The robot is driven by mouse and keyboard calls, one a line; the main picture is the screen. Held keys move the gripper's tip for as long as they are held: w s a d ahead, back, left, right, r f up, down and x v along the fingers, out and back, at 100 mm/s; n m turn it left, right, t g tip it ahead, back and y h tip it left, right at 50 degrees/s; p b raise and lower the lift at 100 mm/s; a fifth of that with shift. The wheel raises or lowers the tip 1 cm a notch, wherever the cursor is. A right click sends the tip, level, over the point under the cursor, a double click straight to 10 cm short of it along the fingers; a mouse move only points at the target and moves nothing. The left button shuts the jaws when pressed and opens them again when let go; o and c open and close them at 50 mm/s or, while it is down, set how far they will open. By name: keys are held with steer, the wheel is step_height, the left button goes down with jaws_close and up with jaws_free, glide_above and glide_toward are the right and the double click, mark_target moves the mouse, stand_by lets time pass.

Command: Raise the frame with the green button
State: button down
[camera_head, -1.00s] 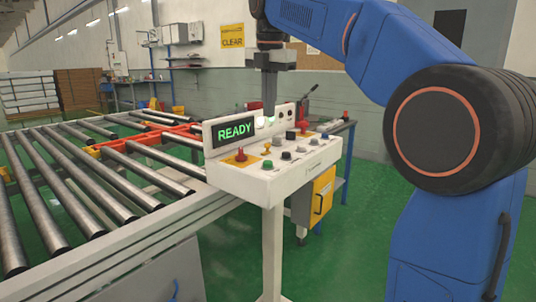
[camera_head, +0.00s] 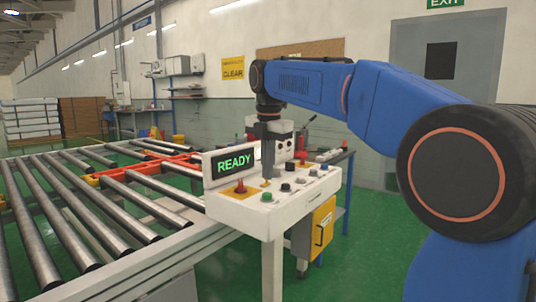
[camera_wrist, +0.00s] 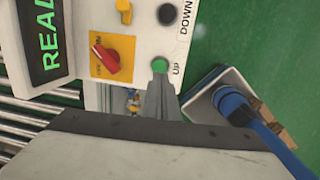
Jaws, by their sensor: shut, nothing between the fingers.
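The green button (camera_head: 267,196) is on the front edge of the white control panel (camera_head: 250,222). In the wrist view the green button (camera_wrist: 160,65) has the label UP beside it, and a black button (camera_wrist: 167,14) has the label DOWN. My gripper (camera_head: 267,178) points down over the panel, near the green button. In the wrist view my shut fingertips (camera_wrist: 160,82) reach to the edge of the green button, which shows just past them. I cannot tell whether they touch. The panel display (camera_head: 235,162) reads READY in green.
A red knob on a yellow plate (camera_wrist: 105,58) sits beside the green button. Several other buttons and knobs crowd the panel. A roller conveyor (camera_head: 75,225) runs to the left, with a red-orange frame part (camera_head: 150,160). A yellow box (camera_head: 323,225) hangs beside the panel.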

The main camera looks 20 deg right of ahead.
mark_target(267, 194)
steer(key=shift+w+f, duration=0.2)
steer(key=shift+f, duration=1.05)
steer(key=shift+w+f, duration=0.15)
steer(key=shift+f, duration=1.05)
steer(key=shift+f, duration=1)
steer(key=shift+r, duration=0.1)
steer(key=shift+s+r, duration=0.1)
steer(key=shift+r, duration=0.25)
step_height(267, 194, up, 13)
steer(key=s, duration=0.1)
steer(key=shift+s, duration=0.35)
